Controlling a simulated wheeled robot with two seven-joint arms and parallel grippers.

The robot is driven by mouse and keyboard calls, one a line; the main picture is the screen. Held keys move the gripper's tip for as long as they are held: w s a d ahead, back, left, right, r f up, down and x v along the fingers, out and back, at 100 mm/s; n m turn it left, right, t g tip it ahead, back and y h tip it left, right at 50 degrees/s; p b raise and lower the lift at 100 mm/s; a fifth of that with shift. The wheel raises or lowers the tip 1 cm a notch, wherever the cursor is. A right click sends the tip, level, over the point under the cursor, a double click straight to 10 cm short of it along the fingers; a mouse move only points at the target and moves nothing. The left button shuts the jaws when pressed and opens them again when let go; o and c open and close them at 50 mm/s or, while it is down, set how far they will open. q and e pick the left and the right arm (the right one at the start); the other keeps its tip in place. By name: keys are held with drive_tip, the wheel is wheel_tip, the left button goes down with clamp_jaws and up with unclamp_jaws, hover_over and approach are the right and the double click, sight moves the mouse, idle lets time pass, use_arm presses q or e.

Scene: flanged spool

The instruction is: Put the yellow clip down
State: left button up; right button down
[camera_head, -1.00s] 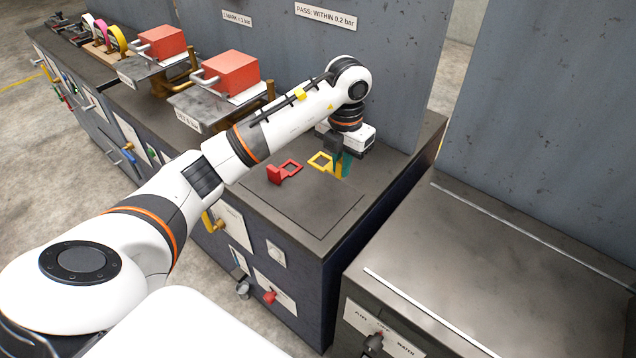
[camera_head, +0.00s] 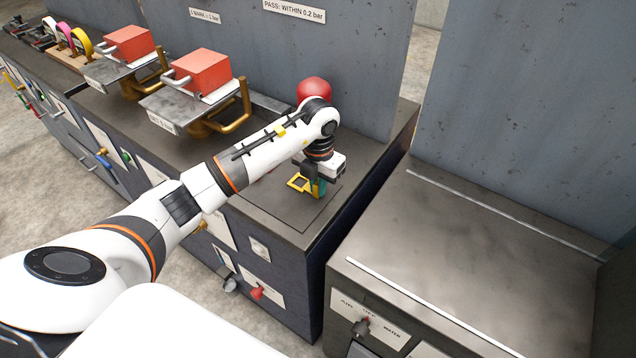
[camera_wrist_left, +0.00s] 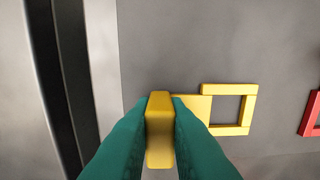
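The yellow clip (camera_head: 297,184) is a flat square frame with an upright tab. My left gripper (camera_head: 320,188) has its teal fingers shut on that tab, one on each side, in the left wrist view (camera_wrist_left: 160,130). The clip's open frame (camera_wrist_left: 247,110) points to the right there. The clip is over or on the dark square plate (camera_head: 290,212) on the bench top; I cannot tell whether it touches. My right gripper is not in view.
A red clip (camera_wrist_left: 312,113) lies just right of the yellow one in the wrist view; my arm mostly hides it in the head view. A red dome (camera_head: 313,89) stands behind my wrist. Red blocks (camera_head: 200,73) on metal stands are left. The plate's front is clear.

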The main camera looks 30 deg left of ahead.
use_arm(q)
drive_tip(key=o, duration=0.5)
drive_tip(key=shift+r, duration=0.3)
wheel_tip(320, 180, up, 12)
drive_tip(key=shift+f+b, duration=0.15)
drive_tip(key=shift+b, duration=0.45)
